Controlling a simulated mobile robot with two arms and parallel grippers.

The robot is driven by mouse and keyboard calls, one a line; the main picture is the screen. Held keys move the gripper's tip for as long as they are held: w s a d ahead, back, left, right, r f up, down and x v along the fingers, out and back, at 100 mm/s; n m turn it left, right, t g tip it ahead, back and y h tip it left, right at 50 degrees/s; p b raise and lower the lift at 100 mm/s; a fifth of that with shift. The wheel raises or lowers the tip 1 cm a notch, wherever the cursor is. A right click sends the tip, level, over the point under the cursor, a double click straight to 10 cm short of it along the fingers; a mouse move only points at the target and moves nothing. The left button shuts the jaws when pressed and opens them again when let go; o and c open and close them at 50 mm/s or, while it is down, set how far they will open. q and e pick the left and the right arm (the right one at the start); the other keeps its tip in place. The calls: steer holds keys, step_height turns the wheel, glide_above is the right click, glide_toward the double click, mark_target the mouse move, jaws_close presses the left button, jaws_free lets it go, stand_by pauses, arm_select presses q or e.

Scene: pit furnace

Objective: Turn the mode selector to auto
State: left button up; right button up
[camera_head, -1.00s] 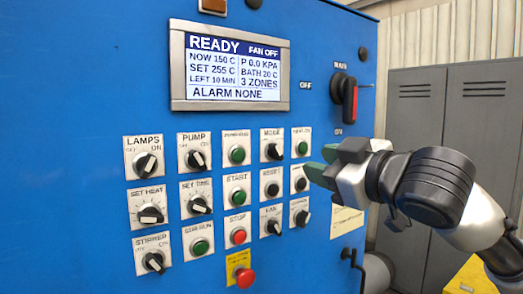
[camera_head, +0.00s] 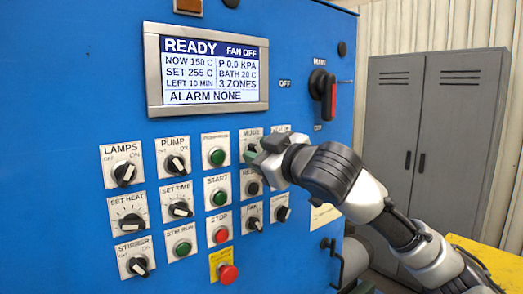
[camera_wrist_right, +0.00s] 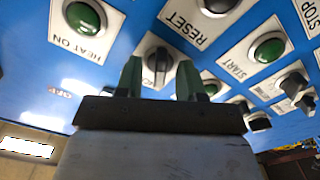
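The mode selector is a black knob on a white plate in the top row of the blue panel. In the head view its MODE plate (camera_head: 250,134) shows, but my right gripper (camera_head: 252,152) hides most of the knob. In the right wrist view the mode selector (camera_wrist_right: 158,59) shows between the two green fingertips of my right gripper (camera_wrist_right: 160,76). The fingers are open, one on each side of the knob. I cannot tell whether they touch it. The knob's bar points roughly up and down in that view. My left gripper is not in view.
The green HEAT ON button (camera_wrist_right: 84,17) and RESET button (camera_wrist_right: 217,4) are close by. A screen (camera_head: 208,70) reads READY. A grey locker (camera_head: 425,150) stands at right.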

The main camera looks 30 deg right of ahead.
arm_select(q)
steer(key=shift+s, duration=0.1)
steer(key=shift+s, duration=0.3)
arm_select(e)
jaws_close()
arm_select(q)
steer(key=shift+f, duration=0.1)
arm_select(e)
steer(key=shift+m, duration=0.4)
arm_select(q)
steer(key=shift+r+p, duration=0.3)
arm_select(e)
steer(key=m, duration=1.1)
steer(key=shift+m, duration=0.3)
jaws_free()
steer(key=shift+d, duration=0.1)
